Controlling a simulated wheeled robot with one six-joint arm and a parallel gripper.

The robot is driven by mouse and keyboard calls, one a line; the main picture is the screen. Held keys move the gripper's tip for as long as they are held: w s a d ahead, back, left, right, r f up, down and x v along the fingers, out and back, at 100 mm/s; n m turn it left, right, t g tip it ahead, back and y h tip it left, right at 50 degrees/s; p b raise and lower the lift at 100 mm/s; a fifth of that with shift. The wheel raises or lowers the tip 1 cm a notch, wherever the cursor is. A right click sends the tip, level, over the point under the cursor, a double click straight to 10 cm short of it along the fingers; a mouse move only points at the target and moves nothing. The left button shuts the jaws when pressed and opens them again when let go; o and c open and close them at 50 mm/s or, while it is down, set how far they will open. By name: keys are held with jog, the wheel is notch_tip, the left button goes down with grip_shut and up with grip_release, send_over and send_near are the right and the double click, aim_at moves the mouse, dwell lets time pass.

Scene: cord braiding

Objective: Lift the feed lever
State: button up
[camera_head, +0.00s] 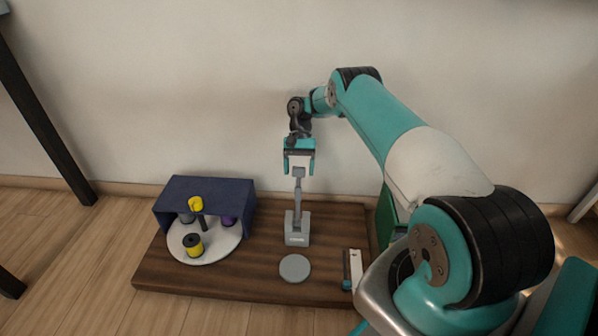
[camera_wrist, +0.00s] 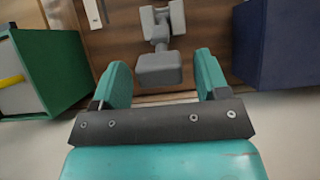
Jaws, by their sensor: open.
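The feed lever is a grey arm (camera_head: 298,197) rising from a grey base (camera_head: 297,230) on the wooden board. It stands roughly upright in the head view. Its blocky grey handle (camera_wrist: 158,69) shows in the wrist view between my teal fingers. My gripper (camera_head: 299,165) points down over the top of the lever and is open. It also shows in the wrist view (camera_wrist: 162,62), with a gap on each side of the handle. I cannot tell how deep the handle sits between the fingers.
The wooden board (camera_head: 225,280) carries a navy housing (camera_head: 212,187) over a white disc (camera_head: 210,252) with several spools at the left. A grey round pad (camera_head: 295,268) lies in front of the lever. A green box (camera_wrist: 50,65) stands at the right in the head view. The wall is close behind.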

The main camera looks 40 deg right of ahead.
notch_tip(320, 180, up, 18)
jog(key=p, duration=1.3)
jog(key=shift+f, duration=0.2)
jog(key=s+a+r+n+t, duration=0.1)
jog(key=s+a+r+n, duration=0.25)
jog(key=a+r, duration=0.7)
jog(key=s+a+r+n+t, duration=0.15)
jog(key=a+r+n, duration=0.25)
jog(key=a+r, duration=0.7)
jog(key=s+a+r+n+t+p, duration=0.1)
jog(key=s+a+r+n, duration=0.2)
jog(key=s, duration=0.6)
jog(key=s+a+r+n, duration=0.2)
jog(key=s+a+n, duration=0.1)
jog(key=s, duration=0.6)
jog(key=s+a+r+n+t+p, duration=0.1)
jog(key=s+a+r+n, duration=0.15)
jog(key=s, duration=0.65)
notch_tip(320, 180, up, 31)
jog(key=p, duration=3)
jog(key=shift+a, duration=0.3)
